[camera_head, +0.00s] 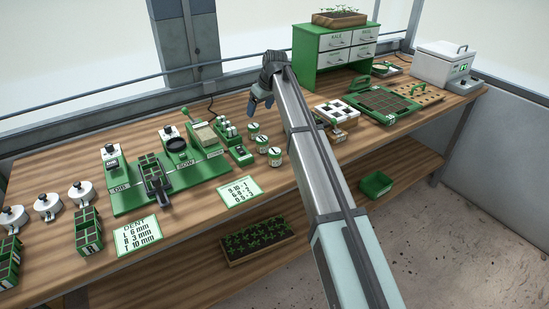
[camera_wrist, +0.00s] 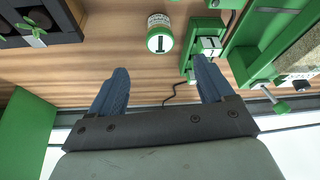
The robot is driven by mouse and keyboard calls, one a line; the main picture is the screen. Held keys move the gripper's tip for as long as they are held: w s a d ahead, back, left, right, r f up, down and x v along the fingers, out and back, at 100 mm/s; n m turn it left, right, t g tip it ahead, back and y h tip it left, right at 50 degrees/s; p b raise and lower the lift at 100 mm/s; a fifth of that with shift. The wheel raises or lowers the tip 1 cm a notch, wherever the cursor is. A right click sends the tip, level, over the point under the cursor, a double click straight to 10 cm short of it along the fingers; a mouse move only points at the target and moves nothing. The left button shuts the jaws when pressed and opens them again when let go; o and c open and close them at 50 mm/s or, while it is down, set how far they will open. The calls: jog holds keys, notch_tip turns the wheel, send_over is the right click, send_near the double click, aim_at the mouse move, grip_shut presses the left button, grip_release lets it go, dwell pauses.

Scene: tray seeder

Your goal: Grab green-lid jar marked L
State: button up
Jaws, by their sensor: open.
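Three small jars stand in a row on the bench right of the green seeding station in the head view: a back jar (camera_head: 253,129), a middle jar (camera_head: 262,143) and a front jar (camera_head: 275,157). They are pale with green tops and dark marks too small to read there, so I cannot tell which is L. My gripper (camera_head: 262,104) is open and empty above the bench, behind the jars. In the wrist view, one jar (camera_wrist: 159,36) with a dark letter, possibly an inverted T, stands beyond my open gripper (camera_wrist: 158,78), apart from the fingers.
The green seeding station (camera_head: 185,165) lies left of the jars, with a small green rack (camera_head: 238,152) close beside them. A number card (camera_head: 239,191) lies in front. A white tray (camera_head: 340,110) and green drawer cabinet (camera_head: 334,47) stand to the right. A black cable runs behind.

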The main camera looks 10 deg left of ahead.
notch_tip(320, 180, up, 2)
jog(key=n+g+h, duration=0.2)
jog(key=n+h, duration=0.1)
jog(key=h, duration=0.1)
send_over(276, 151)
notch_tip(276, 151, down, 8)
jog(key=shift+a+f, duration=0.15)
jog(key=shift+f, duration=2.6)
jog(key=shift+n, duration=0.3)
jog(key=shift+c, duration=0.5)
jog(key=c, duration=1)
